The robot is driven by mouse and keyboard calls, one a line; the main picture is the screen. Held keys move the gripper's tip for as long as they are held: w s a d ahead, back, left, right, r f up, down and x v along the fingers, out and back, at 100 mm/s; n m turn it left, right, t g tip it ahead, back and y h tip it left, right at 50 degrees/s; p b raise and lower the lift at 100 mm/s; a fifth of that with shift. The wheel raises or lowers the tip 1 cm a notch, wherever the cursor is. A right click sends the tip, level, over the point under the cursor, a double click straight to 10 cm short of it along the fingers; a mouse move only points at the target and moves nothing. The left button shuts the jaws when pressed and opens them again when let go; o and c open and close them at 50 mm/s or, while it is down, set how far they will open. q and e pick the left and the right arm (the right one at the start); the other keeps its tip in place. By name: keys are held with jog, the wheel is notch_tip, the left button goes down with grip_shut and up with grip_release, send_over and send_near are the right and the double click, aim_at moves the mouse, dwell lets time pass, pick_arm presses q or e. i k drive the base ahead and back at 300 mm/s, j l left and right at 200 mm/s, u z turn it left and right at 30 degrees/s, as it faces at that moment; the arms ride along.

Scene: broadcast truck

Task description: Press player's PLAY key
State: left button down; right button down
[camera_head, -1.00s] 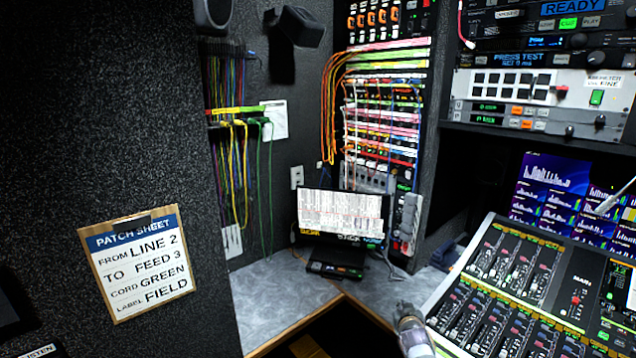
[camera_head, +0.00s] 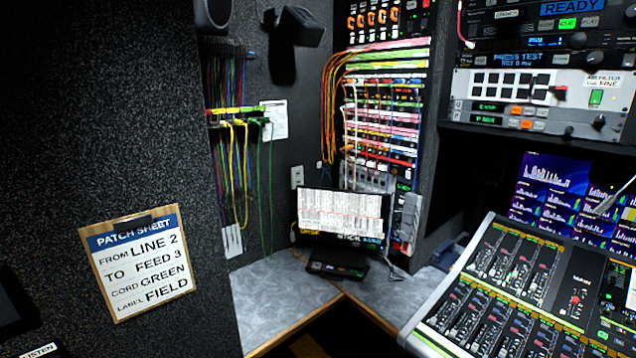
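The player (camera_head: 530,22) sits in the rack at the top right, and its blue display (camera_head: 566,7) reads READY. Its key row shows a lit green CUE key (camera_head: 567,22) and, just right of it, a dark key labelled PLAY (camera_head: 591,21). The PLAY key looks unlit, and nothing touches it. Neither of my grippers is in view.
Below the player is a unit with a PRESS TEST display (camera_head: 520,58), then a pale panel with black keys (camera_head: 560,88). A mixing console (camera_head: 575,262) fills the lower right. A patch bay (camera_head: 385,130) with cords stands centre. A patch sheet (camera_head: 138,262) hangs left.

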aim_at(587, 22)
jog(key=z, duration=1.25)
